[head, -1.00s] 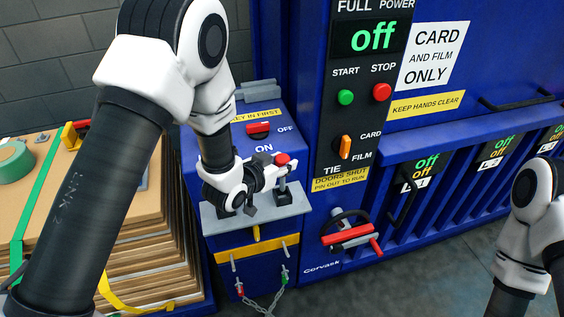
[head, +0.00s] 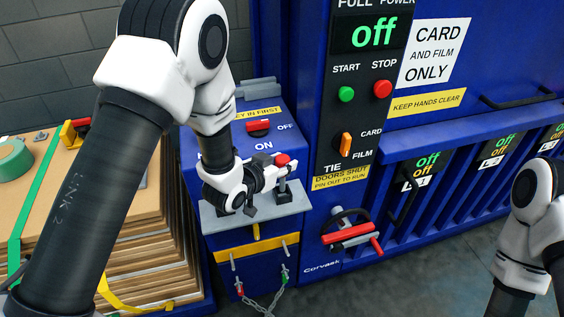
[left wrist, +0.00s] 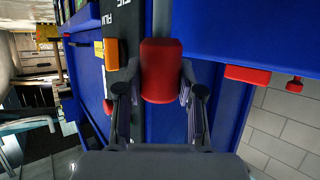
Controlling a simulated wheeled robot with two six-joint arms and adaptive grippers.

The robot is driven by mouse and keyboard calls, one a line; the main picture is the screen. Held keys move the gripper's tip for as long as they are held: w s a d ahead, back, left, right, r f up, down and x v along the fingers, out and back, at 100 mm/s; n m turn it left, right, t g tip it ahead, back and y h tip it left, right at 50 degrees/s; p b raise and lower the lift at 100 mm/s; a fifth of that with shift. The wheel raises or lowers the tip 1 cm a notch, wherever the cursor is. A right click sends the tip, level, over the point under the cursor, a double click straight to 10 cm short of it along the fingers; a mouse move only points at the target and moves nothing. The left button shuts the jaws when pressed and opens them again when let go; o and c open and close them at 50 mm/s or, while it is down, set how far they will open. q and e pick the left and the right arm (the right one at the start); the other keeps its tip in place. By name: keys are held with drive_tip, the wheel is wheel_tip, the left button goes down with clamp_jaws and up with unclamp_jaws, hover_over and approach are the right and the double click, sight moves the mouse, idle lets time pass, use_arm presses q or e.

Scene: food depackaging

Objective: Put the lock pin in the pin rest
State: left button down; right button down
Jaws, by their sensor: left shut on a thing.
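My left gripper (head: 272,178) is above the grey shelf (head: 290,206) on the blue cabinet. It is shut on a red-headed piece, which I take for the lock pin (head: 282,160). In the left wrist view the red head (left wrist: 161,70) sits between the two fingers. Below the red head a dark post (head: 283,193) stands on the shelf. This may be the pin rest, but I cannot tell whether the pin is seated in it. The pin's lower end is hidden. My right arm enters at the right edge, its gripper out of frame.
A red switch (head: 258,127) sits on the cabinet top behind my gripper. A red-handled latch (head: 348,234) is on the machine front to the right. A stack of cardboard (head: 150,255) stands left. Chains hang below the shelf.

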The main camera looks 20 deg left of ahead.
use_arm(q)
drive_tip(key=shift+f+b, duration=1.2)
drive_tip(key=shift+f, duration=0.35)
drive_tip(key=c, duration=0.7)
unclamp_jaws()
drive_tip(key=shift+o, duration=0.2)
drive_tip(key=v, duration=0.7)
drive_tip(key=shift+s+r, duration=0.2)
drive_tip(key=shift+s, duration=0.05)
drive_tip(key=shift+a, duration=0.1)
